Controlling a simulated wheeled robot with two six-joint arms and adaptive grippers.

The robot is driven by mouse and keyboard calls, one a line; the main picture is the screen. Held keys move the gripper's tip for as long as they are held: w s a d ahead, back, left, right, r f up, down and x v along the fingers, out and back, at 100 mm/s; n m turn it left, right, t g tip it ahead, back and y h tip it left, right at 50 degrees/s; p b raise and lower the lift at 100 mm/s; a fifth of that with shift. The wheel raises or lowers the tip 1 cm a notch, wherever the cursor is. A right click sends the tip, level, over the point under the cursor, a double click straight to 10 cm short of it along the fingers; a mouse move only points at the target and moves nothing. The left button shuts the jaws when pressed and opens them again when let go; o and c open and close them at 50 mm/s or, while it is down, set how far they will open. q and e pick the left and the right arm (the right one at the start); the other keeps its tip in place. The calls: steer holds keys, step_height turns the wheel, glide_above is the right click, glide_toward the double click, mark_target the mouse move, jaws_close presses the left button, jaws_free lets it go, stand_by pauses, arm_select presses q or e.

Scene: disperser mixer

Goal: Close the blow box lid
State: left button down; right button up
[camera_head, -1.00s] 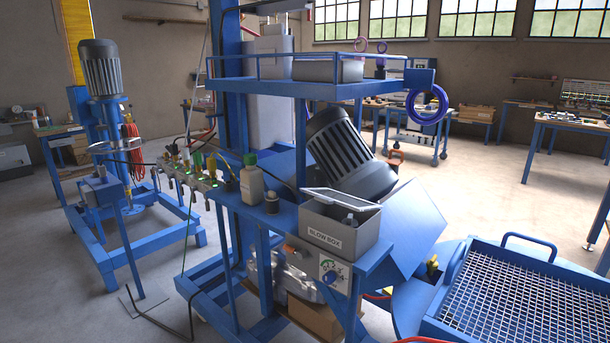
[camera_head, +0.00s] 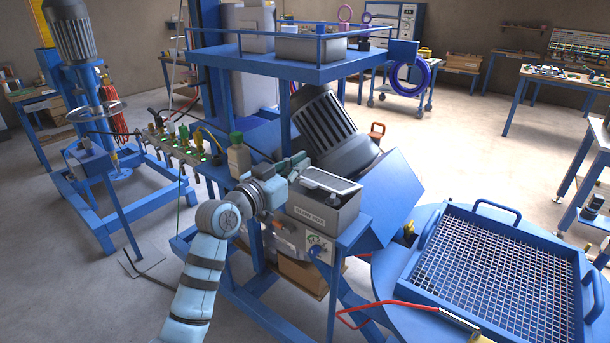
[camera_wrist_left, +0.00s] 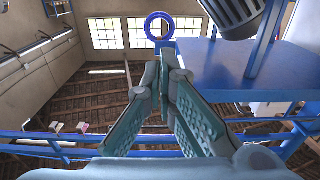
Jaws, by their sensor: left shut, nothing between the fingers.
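The grey blow box (camera_head: 322,216), labelled on its front, stands on a blue shelf of the machine. Its framed lid (camera_head: 332,181) shows over the box's top; I cannot tell its exact angle from here. My left gripper (camera_head: 298,164) is at the box's back left, close to the lid, partly in front of the big motor. I cannot tell whether it touches the lid. In the left wrist view its fingers (camera_wrist_left: 163,75) meet at the tips with nothing between them. The box is not clearly seen there. My right gripper is in neither view.
A blue overhead shelf with a rail (camera_head: 290,70) is above the box. A tilted dark motor (camera_head: 330,130) is right behind it. A white-and-green bottle (camera_head: 239,156) stands to the left. A blue-framed mesh tray (camera_head: 500,265) is at the right.

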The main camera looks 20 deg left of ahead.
mark_target(300, 200)
arm_select(q)
steer(key=x, duration=0.3)
steer(key=shift+s+d+f, duration=0.1)
steer(key=shift+d+f, duration=0.05)
steer(key=shift+f, duration=0.1)
steer(key=f, duration=0.2)
steer(key=s+f, duration=0.1)
steer(key=shift+s+a+f, duration=0.1)
steer(key=shift+a+f, duration=0.05)
steer(key=shift+a, duration=0.25)
steer(key=f+t+b, duration=0.1)
steer(key=b, duration=0.5)
steer(key=s+f+t+h+b, duration=0.1)
steer(key=f+b, duration=0.1)
steer(key=b, duration=0.5)
steer(key=f+t+b, duration=0.1)
steer(key=f+b, duration=0.1)
steer(key=b, duration=0.4)
steer(key=shift+s+a+f+t+h+b, duration=0.25)
steer(key=shift+s+t+h+b, duration=0.05)
steer(key=shift+s+t, duration=0.1)
steer(key=shift+r, duration=0.1)
